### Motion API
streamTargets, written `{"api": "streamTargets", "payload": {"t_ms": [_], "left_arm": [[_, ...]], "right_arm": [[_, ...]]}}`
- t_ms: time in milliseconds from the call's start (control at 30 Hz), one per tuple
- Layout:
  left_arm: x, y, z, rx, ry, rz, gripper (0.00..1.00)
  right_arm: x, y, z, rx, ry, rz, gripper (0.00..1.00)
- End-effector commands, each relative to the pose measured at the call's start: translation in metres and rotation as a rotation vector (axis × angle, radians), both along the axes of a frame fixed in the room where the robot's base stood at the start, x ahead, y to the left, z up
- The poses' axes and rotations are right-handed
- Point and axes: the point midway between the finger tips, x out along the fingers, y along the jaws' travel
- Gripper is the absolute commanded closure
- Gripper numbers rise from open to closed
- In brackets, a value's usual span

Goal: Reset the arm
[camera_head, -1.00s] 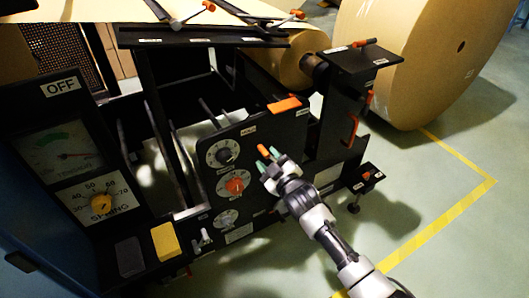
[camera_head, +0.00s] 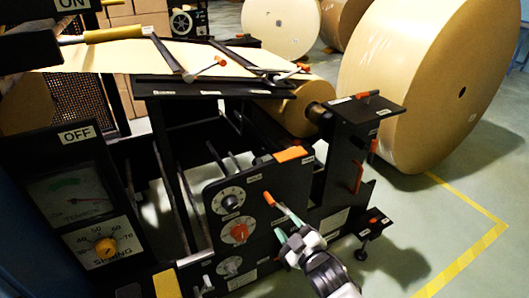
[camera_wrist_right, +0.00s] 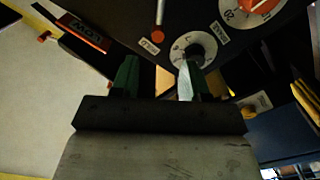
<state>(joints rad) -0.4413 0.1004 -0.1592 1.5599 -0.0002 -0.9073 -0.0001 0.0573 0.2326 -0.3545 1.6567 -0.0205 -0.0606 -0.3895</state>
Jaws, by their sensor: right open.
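My right gripper (camera_head: 287,220) is in front of the black control panel (camera_head: 262,215), right of its dials and close to a small orange-tipped lever (camera_head: 268,198). In the right wrist view its two green fingers (camera_wrist_right: 157,78) stand apart with nothing between them. A black knob on a white dial (camera_wrist_right: 195,45) shows beyond the fingers, and the orange-tipped lever (camera_wrist_right: 157,30) shows above them. I cannot tell whether the gripper touches the panel. My left gripper is out of view.
A large kraft roll (camera_head: 410,85) stands at the right and a smaller roll (camera_head: 298,108) lies behind the panel. A gauge cabinet with an OFF label (camera_head: 76,134) is at the left. A black bracket post (camera_head: 350,150) stands right of the panel. Open floor (camera_head: 400,240) lies at the lower right.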

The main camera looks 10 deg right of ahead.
Motion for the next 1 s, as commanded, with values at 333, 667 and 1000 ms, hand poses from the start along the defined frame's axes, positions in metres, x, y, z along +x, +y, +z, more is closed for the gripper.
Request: {"api": "streamTargets", "payload": {"t_ms": [333,667,1000], "left_arm": [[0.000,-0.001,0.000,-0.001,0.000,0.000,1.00],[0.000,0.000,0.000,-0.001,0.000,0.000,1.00],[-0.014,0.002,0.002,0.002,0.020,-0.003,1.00]], "right_arm": [[-0.062,-0.027,-0.124,0.068,0.472,-0.151,0.55],[-0.216,-0.061,-0.259,0.143,1.119,-0.432,0.55],[-0.322,-0.076,-0.295,0.151,1.436,-0.598,0.55]]}}
